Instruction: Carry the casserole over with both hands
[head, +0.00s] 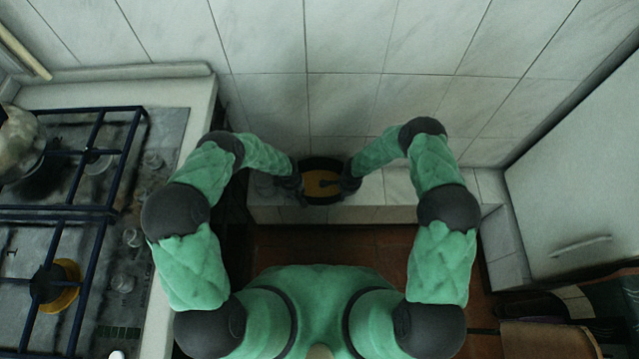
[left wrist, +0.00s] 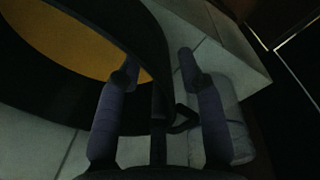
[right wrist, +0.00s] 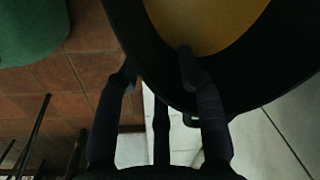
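The casserole (head: 320,184) is a dark round pot with a yellow inside, at the low tiled ledge by the back wall in the head view. I cannot tell whether it rests on the ledge. My left gripper (head: 292,181) is at its left side and my right gripper (head: 349,183) at its right. In the left wrist view, the fingers (left wrist: 155,66) stand apart at the dark wall, with a small handle (left wrist: 186,119) between them. In the right wrist view, the fingers (right wrist: 158,64) are also apart, one overlapping the pot; the handle there is mostly hidden.
The pale tiled ledge (head: 390,213) runs along the back wall. A gas stove (head: 120,225) is at the left, with a pot (head: 18,140) at its far left and a yellow burner piece (head: 66,290). A white cabinet (head: 580,165) stands right. Brown floor tiles are below.

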